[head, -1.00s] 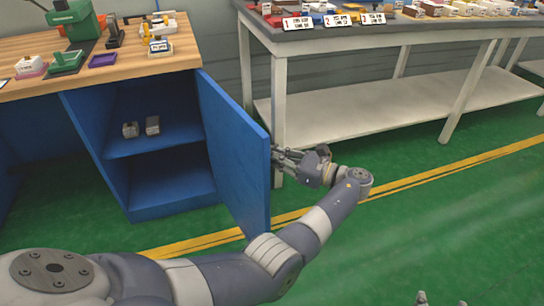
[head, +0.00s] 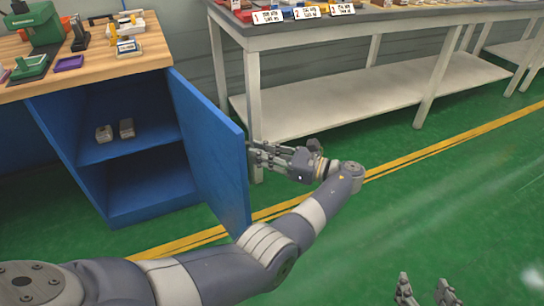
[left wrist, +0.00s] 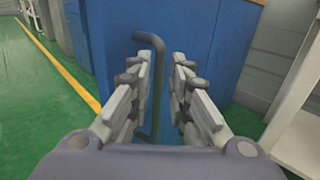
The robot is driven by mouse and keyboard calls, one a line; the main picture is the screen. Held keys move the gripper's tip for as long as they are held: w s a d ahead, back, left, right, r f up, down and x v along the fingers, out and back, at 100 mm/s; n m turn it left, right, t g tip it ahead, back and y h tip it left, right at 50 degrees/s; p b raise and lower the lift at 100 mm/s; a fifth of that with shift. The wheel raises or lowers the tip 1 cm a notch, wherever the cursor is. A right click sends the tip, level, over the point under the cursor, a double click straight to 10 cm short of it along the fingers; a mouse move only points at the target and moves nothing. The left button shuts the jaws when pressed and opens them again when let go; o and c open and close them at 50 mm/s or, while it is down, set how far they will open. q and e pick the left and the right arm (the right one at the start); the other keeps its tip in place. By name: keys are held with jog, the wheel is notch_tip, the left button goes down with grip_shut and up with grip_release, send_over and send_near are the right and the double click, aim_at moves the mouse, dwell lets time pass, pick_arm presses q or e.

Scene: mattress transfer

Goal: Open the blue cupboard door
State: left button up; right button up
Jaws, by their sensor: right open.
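The blue cupboard door (head: 208,150) stands open, swung out from the right side of the blue cupboard, so the inside shows. In the left wrist view the door's blue face (left wrist: 185,30) fills the middle, with a dark bar handle (left wrist: 157,75) upright on it. My left gripper (head: 254,152) is at the door's outer face near its free edge. In the left wrist view its fingers (left wrist: 162,75) are apart, with the handle seen between them; contact cannot be told. My right gripper (head: 425,291) is open and empty at the bottom right, low in the view.
Two small grey items sit on the cupboard's upper shelf (head: 150,145). A wooden worktop (head: 140,62) with tools tops the cupboard. A grey-topped table (head: 350,24) with a white lower shelf stands behind the door to the right. The green floor (head: 430,205) at the right is clear.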

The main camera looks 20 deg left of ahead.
pick_arm(q)
jog(key=shift+w+d, duration=0.1)
jog(key=shift+d, duration=2.1)
